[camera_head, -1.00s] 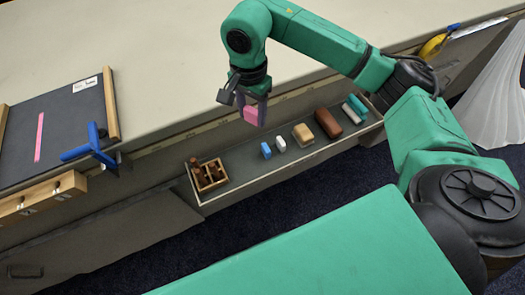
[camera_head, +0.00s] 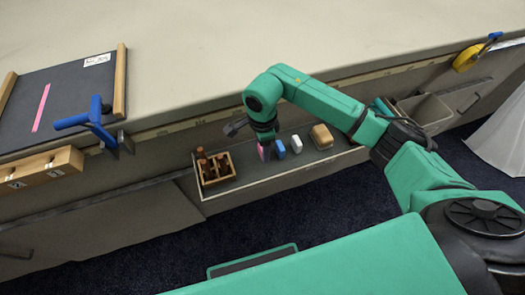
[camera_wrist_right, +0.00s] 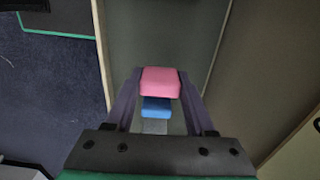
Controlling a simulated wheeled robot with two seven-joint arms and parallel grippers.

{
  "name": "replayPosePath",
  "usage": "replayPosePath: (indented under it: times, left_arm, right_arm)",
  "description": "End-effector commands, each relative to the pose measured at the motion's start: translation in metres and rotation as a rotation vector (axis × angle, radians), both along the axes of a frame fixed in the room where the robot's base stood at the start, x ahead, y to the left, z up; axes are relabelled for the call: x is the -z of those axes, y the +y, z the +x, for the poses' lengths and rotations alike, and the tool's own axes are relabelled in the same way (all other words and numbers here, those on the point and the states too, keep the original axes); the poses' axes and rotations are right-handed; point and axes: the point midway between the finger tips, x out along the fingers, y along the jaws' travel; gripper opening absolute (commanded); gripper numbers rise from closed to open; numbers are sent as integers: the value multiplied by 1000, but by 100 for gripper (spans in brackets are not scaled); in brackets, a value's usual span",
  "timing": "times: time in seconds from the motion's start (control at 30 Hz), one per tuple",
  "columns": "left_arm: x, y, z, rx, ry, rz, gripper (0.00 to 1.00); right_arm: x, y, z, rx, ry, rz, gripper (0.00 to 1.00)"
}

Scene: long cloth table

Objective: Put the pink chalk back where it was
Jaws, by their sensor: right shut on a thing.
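My right gripper (camera_head: 264,145) is shut on the pink chalk (camera_head: 262,152), low over the tray (camera_head: 246,177) along the table's front edge. The right wrist view shows the pink chalk (camera_wrist_right: 160,81) between the two fingers, above the tray floor. The blue chalk (camera_head: 280,149) is just right of it in the head view, followed by the white chalk (camera_head: 296,144). The wrist view also shows the blue chalk (camera_wrist_right: 156,106) close to the pink one. Whether the pink chalk touches the tray floor I cannot tell. My left gripper is not in view.
A wooden box with brown bottles (camera_head: 215,167) stands left of the gripper in the tray. A tan block (camera_head: 322,136) lies to the right. A dark board (camera_head: 60,95) with a pink stripe and a blue clamp (camera_head: 90,122) are at the left.

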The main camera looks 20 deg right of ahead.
Motion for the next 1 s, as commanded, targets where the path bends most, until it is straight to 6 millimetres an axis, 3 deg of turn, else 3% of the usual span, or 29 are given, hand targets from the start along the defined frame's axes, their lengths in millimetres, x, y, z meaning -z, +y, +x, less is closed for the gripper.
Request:
replayPosePath:
  times: [0.1, 0.43, 0.47, 0.5, 0.53, 0.83, 1.0]
  left_arm:
    - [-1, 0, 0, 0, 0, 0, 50]
    - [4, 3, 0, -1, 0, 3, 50]
    - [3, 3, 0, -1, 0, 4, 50]
    - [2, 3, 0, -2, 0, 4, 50]
    - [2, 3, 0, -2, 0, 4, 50]
    - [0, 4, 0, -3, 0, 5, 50]
    - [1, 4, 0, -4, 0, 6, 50]
  right_arm:
    - [20, 0, -1, -1, 3, 0, 10]
    - [26, 0, 0, -2, 0, -1, 10]
    - [24, 0, 0, -2, 0, -1, 66]
    - [24, 0, 0, -2, 0, -1, 81]
    - [24, 0, 0, -1, 0, -1, 84]
    - [22, 0, 0, -1, 0, 0, 84]
    - [0, 0, 1, -2, -5, -1, 84]
